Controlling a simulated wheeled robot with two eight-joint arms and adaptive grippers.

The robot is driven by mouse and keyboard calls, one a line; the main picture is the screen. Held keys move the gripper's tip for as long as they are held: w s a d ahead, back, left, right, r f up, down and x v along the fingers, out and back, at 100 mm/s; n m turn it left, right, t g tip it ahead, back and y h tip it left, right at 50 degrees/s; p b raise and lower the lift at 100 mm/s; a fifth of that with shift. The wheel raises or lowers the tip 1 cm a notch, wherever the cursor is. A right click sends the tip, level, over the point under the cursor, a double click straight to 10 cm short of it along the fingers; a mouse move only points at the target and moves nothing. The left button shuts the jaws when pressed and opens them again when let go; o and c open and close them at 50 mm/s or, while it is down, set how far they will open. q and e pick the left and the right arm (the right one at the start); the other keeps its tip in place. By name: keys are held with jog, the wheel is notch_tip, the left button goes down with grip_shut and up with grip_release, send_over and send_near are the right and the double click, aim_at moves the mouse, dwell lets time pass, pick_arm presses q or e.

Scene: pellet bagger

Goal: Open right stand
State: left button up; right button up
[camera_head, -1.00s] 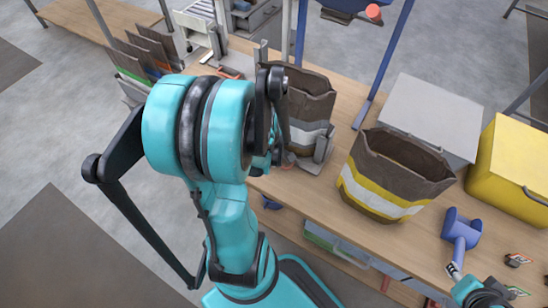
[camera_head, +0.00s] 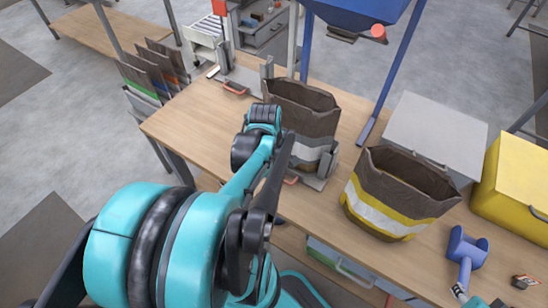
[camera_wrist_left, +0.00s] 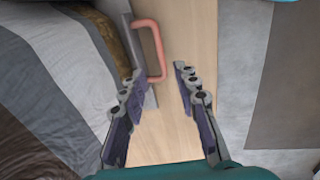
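A grey stand (camera_head: 327,166) holds a brown bag (camera_head: 305,108) with a white and grey band. Its red handle (camera_head: 291,180) is at the stand's near side; the wrist view shows a red handle (camera_wrist_left: 158,50) beside the striped bag (camera_wrist_left: 60,75). In the head view my left arm hides this gripper.
Another grey stand with a red handle (camera_head: 236,88) is farther back on the wooden table (camera_head: 190,120). A brown bag with white and yellow bands (camera_head: 385,205) stands to the right, near a grey box (camera_head: 435,130) and yellow bin (camera_head: 515,180). The table's left part is clear.

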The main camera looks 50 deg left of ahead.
pick_arm(q)
jog(key=r, duration=0.2)
jog(key=s+r, duration=0.1)
jog(key=r, duration=0.1)
jog(key=shift+d+r, duration=0.1)
jog(key=shift+r, duration=0.15)
dwell(0.4)
